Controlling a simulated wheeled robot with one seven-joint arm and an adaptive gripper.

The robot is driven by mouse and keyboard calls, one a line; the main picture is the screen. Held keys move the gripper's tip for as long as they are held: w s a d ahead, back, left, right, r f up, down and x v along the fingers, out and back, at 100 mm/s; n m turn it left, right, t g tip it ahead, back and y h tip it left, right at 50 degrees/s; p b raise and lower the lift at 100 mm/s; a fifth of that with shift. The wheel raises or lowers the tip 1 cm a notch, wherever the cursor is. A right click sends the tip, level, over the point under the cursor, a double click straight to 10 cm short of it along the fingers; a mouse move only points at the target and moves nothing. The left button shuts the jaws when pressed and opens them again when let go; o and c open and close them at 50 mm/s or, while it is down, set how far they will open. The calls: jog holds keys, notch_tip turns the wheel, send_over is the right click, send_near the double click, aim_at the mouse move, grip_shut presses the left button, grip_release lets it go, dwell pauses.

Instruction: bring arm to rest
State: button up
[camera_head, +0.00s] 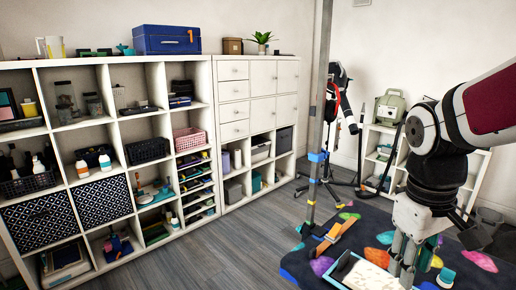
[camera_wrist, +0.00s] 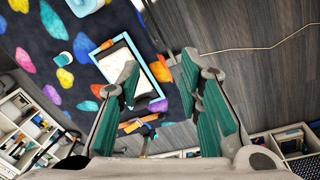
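My gripper (camera_head: 404,264) hangs pointing down at the lower right of the head view, with the arm above it. In the wrist view its two green-padded fingers (camera_wrist: 168,88) stand wide apart with nothing between them. A light-blue-rimmed tray (camera_wrist: 149,84) with a pale inside lies on the dark mat below, partly behind the left finger. The tray (camera_head: 340,265) also shows in the head view, just left of my gripper and partly hidden by it. The height of the fingers over the tray is hard to tell.
The mat (camera_head: 293,268) has bright coloured patches. An orange-brown wooden piece (camera_head: 333,236) lies behind the tray near an upright metal pole (camera_head: 318,150). White shelves (camera_head: 105,62) line the left wall. A small white shelf (camera_head: 371,152) stands behind my arm. The grey floor (camera_head: 235,245) between is clear.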

jog(key=s+a+r+m+t+y, duration=0.1)
jog(key=s+a+r+m+t, duration=0.1)
jog(key=s+a, duration=0.6)
jog(key=shift+s+a+r+t, duration=0.15)
jog(key=shift+s+r+t, duration=0.55)
jog(key=shift+s+t, duration=0.2)
